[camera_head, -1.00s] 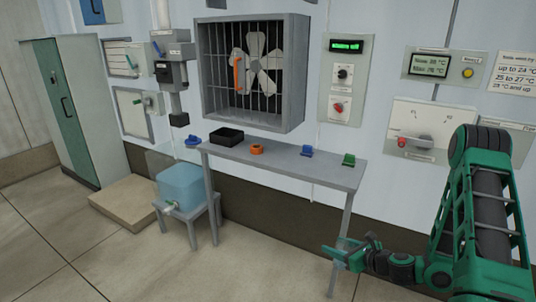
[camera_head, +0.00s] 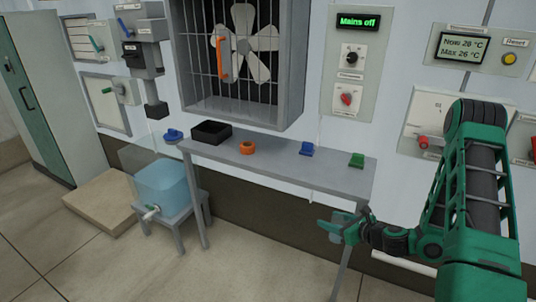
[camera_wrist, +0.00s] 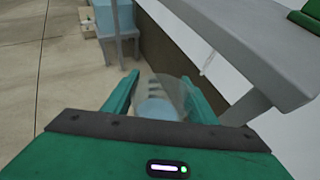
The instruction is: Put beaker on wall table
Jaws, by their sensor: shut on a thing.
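The beaker (camera_wrist: 160,103) is a clear cup with bluish liquid or a bluish base, held between the two green fingers of my gripper (camera_wrist: 160,95) in the wrist view. In the head view my gripper (camera_head: 334,227) is shut on the beaker (camera_head: 349,233), in front of the right end of the wall table and below its top. The wall table (camera_head: 283,164) is a narrow grey table along the wall. Its edge also shows at the upper right of the wrist view (camera_wrist: 235,40).
On the table stand a black tray (camera_head: 211,133), an orange ring (camera_head: 247,147), blue pieces (camera_head: 307,149) and a green piece (camera_head: 357,160). A light blue tank (camera_head: 163,184) sits on a low stand at left. A caged fan (camera_head: 243,60) hangs above. Bare tabletop lies between the pieces.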

